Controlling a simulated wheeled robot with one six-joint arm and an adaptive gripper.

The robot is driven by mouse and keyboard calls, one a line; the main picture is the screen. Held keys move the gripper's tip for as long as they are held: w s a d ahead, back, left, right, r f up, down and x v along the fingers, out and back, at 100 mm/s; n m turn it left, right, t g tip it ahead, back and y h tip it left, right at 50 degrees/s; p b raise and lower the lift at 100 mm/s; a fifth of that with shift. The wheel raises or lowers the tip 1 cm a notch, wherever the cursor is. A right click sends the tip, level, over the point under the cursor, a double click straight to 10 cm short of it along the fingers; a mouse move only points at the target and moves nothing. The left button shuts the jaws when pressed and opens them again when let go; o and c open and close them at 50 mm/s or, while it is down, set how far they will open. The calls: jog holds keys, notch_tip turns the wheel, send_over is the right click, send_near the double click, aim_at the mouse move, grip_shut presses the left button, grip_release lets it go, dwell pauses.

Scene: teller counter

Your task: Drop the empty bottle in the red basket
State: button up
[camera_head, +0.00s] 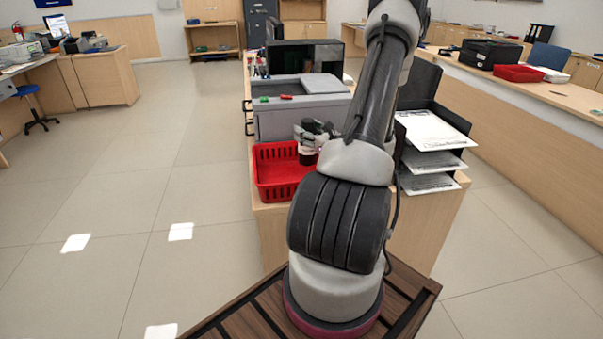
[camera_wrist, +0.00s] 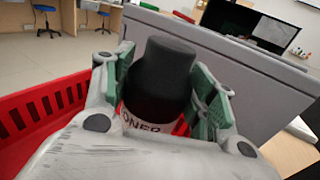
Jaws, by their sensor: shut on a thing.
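A bottle with a black cap, black upper body and a label with red and white (camera_wrist: 162,80) is held between the green-padded fingers of my gripper (camera_wrist: 163,95) in the wrist view. In the head view my gripper (camera_head: 315,133) is over the right part of the red basket (camera_head: 275,194), and the dark bottle (camera_head: 307,157) shows just below it. The basket also shows at the left of the wrist view (camera_wrist: 30,125). My arm hides the basket's right end. I cannot tell whether the bottle touches the basket.
A grey box-like machine (camera_head: 300,122) stands directly behind the basket, with small green and red things on top. A black tray rack with papers (camera_head: 432,130) stands to the right of my arm. The floor to the left is clear.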

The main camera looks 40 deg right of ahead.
jog(key=shift+f, duration=1.9)
jog(key=o, duration=1.3)
jog(key=s, duration=0.4)
jog(key=s+a, duration=0.1)
jog(key=s, duration=0.7)
jog(key=shift+a, duration=0.15)
